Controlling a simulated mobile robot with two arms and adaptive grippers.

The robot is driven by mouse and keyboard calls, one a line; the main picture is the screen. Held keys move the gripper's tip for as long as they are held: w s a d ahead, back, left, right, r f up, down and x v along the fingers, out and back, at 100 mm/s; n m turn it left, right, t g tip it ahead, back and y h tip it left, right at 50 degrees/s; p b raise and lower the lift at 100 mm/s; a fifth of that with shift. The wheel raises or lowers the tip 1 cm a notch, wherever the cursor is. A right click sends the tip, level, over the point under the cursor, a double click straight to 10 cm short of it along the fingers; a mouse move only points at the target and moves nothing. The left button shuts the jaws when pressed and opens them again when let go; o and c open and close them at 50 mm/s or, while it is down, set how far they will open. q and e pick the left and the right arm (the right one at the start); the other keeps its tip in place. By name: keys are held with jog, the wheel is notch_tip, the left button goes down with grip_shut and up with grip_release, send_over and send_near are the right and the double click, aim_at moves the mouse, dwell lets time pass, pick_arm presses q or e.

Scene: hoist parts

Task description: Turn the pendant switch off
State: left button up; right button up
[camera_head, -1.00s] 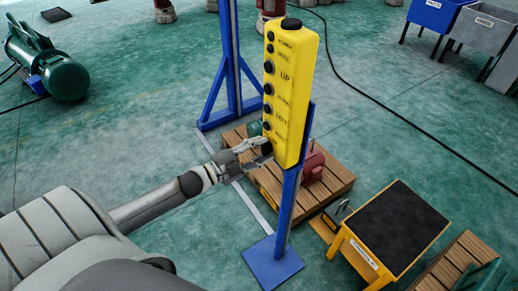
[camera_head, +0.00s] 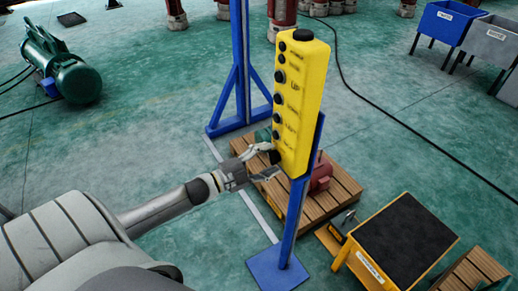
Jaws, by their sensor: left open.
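The yellow pendant (camera_head: 305,95) stands upright on a blue post (camera_head: 292,225) at the middle of the head view. Its left face carries a column of black buttons with small labels, "UP" among them. A black knob (camera_head: 274,156) sits at the bottom of that column, partly hidden by my gripper. My left gripper (camera_head: 269,162) reaches in from the left at the pendant's lower end. Its fingers are open, one above and one below the bottom knob. I cannot tell whether they touch it. My right gripper is not in view.
A wooden pallet (camera_head: 344,190) with a red machine part (camera_head: 320,175) lies behind the post. A yellow step stand with a black top (camera_head: 405,238) is at right. A blue frame (camera_head: 240,70) stands behind. Blue and grey bins are at upper right.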

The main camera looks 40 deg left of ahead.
pick_arm(q)
jog(key=v, duration=1.2)
dwell(0.4)
jog(key=s+a+f+n+g+y+b, duration=0.1)
jog(key=s+a+f+n+g+y, duration=0.15)
jog(key=f, duration=0.75)
jog(key=s+a+f+n+g+y+b, duration=0.1)
jog(key=s+f+n+y, duration=0.2)
jog(key=f, duration=0.7)
jog(key=s+a+f+n+g+y+b, duration=0.1)
jog(key=s+f+n+g+y, duration=0.2)
jog(key=f, duration=0.7)
jog(key=s+d+f+n+g+b, duration=0.1)
jog(key=s+d+f+g, duration=0.15)
jog(key=s+f, duration=0.3)
jog(key=s+d+f+n+g, duration=0.1)
jog(key=s+d+f+n, duration=0.2)
jog(key=f, duration=0.4)
jog(key=s+d+f+g+b, duration=0.1)
jog(key=s+d+f, duration=0.2)
jog(key=s+f, duration=0.3)
jog(key=s+d+f+n+g+h, duration=0.1)
jog(key=s+d+f+g, duration=0.3)
jog(key=s+d+f, duration=0.3)
jog(key=s+d, duration=0.3)
jog(key=shift+s+g+b, duration=0.15)
jog(key=shift+g+b, duration=0.15)
jog(key=shift+b, duration=0.1)
jog(key=shift+f+n+h, duration=0.15)
jog(key=shift+n+h, duration=0.1)
